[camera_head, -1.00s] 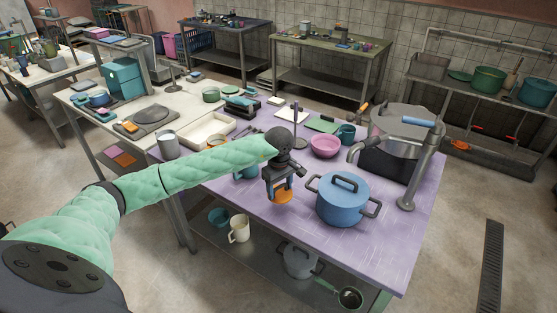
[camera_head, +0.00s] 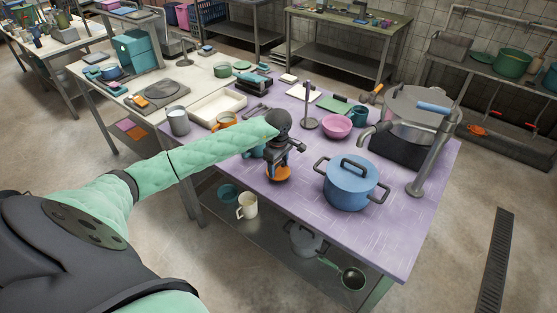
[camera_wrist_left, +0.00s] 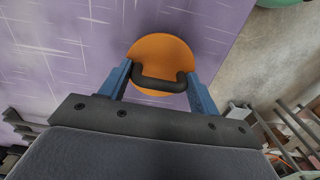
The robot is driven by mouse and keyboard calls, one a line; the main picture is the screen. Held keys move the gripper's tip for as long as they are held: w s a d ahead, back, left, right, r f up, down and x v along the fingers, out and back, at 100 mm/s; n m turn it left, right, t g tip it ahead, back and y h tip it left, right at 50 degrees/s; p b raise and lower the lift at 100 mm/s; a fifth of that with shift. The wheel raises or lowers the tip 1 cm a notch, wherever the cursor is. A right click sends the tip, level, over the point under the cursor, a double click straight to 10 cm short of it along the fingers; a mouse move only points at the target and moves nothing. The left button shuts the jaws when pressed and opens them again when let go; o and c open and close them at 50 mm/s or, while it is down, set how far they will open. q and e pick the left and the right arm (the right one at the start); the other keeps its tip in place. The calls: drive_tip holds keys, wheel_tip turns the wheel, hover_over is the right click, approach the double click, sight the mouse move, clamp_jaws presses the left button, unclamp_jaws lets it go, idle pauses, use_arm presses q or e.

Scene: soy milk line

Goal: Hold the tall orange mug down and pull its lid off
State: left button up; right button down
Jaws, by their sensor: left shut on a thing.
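My left gripper (camera_head: 278,168) is over the purple table, left of the blue pot. In the left wrist view its two blue-grey fingers (camera_wrist_left: 160,85) are shut on the dark bar handle (camera_wrist_left: 160,84) of a round orange lid (camera_wrist_left: 160,52). The orange lid also shows under the fingers in the head view (camera_head: 279,174). No mug body shows below it, and I cannot tell how high it is above the table. An orange mug (camera_head: 225,120) is farther back, partly behind my left arm. My right gripper is not in view.
The blue lidded pot (camera_head: 352,188) stands just right of my left gripper. Teal cups, a pink bowl (camera_head: 337,126), a metal stand (camera_head: 309,108) and a large steel pot (camera_head: 415,110) stand behind. The purple table (camera_head: 325,228) is bare at its front edge.

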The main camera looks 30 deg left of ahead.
use_arm(q)
drive_tip(key=shift+f, duration=0.75)
drive_tip(key=o, duration=1)
drive_tip(key=shift+o, duration=0.2)
